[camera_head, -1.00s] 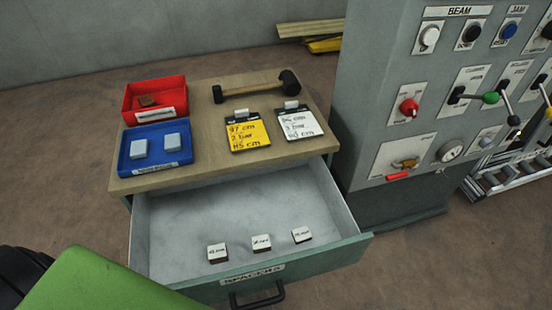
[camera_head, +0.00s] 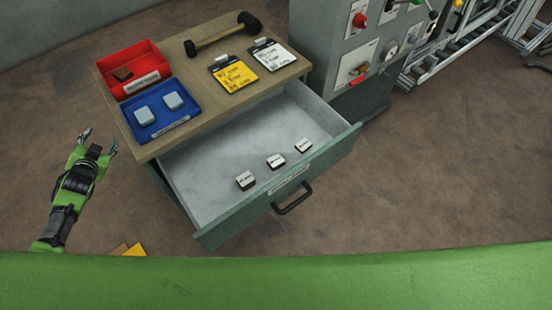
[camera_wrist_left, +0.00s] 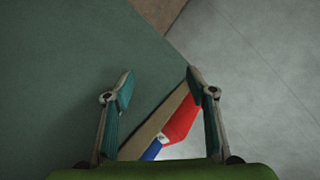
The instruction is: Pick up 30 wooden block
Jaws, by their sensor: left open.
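Three small blocks with white labelled tops lie in the open drawer (camera_head: 225,155), near its front wall: a left block (camera_head: 245,180), a middle block (camera_head: 276,161) and a right block (camera_head: 303,145). The labels are too small to read, so I cannot tell which is the 30 one. My left gripper (camera_head: 99,142) is open and empty, left of the cabinet and apart from the blocks. In the left wrist view its two fingers (camera_wrist_left: 158,79) are spread with nothing between them. My right gripper does not show.
On the cabinet top (camera_head: 205,97) stand a red tray (camera_head: 150,82) with a brown block, a blue tray (camera_head: 180,125) with two pale blocks, a mallet (camera_head: 220,36) and yellow (camera_head: 233,76) and white (camera_head: 272,55) note boards. A grey control panel (camera_head: 325,45) stands behind. The drawer is open above.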

